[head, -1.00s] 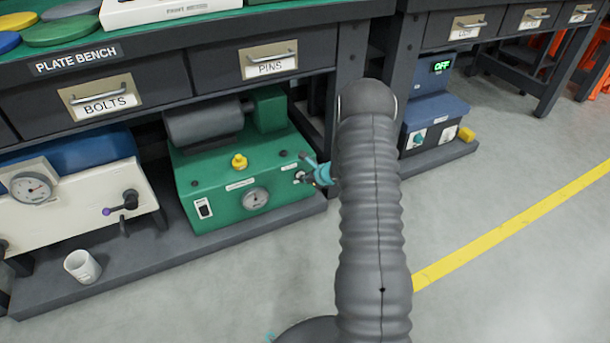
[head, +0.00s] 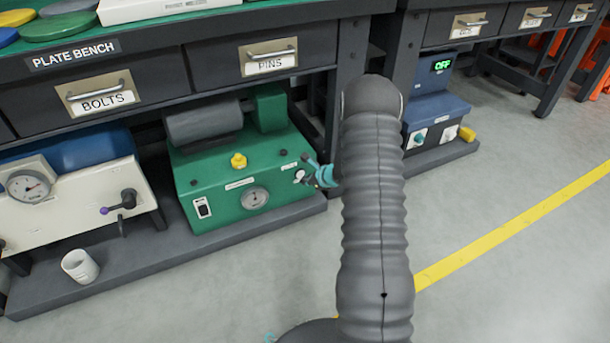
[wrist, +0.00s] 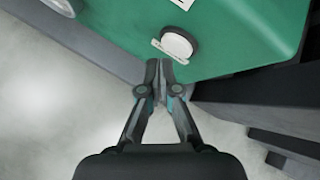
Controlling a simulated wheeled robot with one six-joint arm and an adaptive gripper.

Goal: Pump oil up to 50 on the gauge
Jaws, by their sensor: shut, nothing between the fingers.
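A green pump unit (head: 225,208) stands on the low grey shelf under the bench. Its front carries a round gauge (head: 255,197), too small to read here, a rocker switch (head: 202,208) and a round white button (head: 299,176) at the right. A yellow cap (head: 238,161) is on top. My gripper (head: 313,168) is shut and empty, just right of the button. In the wrist view, the closed fingertips (wrist: 159,70) are just below and left of the white button (wrist: 177,45), with a small gap in the picture. The gauge's edge (wrist: 60,5) shows at top left.
A white mug (head: 80,266) stands in front. The floor in front is clear.

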